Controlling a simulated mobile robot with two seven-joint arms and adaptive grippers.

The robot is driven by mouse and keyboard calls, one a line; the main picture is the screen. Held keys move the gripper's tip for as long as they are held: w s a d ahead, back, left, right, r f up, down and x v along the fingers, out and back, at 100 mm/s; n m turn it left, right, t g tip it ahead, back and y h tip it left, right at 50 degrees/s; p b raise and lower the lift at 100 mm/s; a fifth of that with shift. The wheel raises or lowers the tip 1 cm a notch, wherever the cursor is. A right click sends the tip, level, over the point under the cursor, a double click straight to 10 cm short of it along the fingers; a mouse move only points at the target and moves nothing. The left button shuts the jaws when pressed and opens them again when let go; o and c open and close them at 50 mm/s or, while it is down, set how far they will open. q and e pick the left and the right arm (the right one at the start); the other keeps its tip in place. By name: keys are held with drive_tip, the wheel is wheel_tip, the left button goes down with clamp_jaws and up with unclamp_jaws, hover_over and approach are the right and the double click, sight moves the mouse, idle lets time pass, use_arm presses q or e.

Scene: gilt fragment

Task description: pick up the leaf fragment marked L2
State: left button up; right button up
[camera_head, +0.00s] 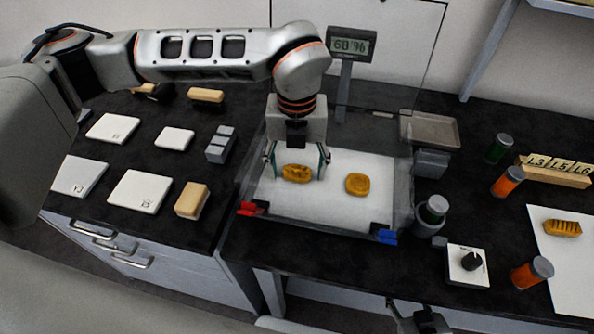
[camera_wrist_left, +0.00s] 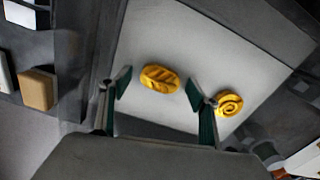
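A golden leaf-patterned fragment (camera_head: 296,173) lies on the white sheet (camera_head: 300,208) inside a clear-walled box; no L2 mark is legible on it. A round golden fragment with a spiral (camera_head: 357,184) lies to its right. My left gripper (camera_head: 298,172) is open, with its fingers on either side of the leaf fragment in the head view. In the left wrist view, the leaf fragment (camera_wrist_left: 160,79) shows between and beyond the open fingertips (camera_wrist_left: 158,88), apart from both. The spiral fragment (camera_wrist_left: 229,103) is beside the right finger. My right gripper (camera_head: 420,318) shows only partly at the bottom edge.
Clear walls surround the sheet, with red clips (camera_head: 252,209) and blue clips (camera_head: 383,234) at the front corners. A display reading 68 % (camera_head: 351,44) stands behind. White tiles (camera_head: 140,191) and tan blocks (camera_head: 191,200) lie left; jars (camera_head: 432,211) and a dial box (camera_head: 467,265) stand right.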

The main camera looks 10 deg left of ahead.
use_arm(q)
drive_tip(key=c, duration=0.8)
drive_tip(key=shift+r, duration=0.1)
drive_tip(key=shift+c, duration=0.2)
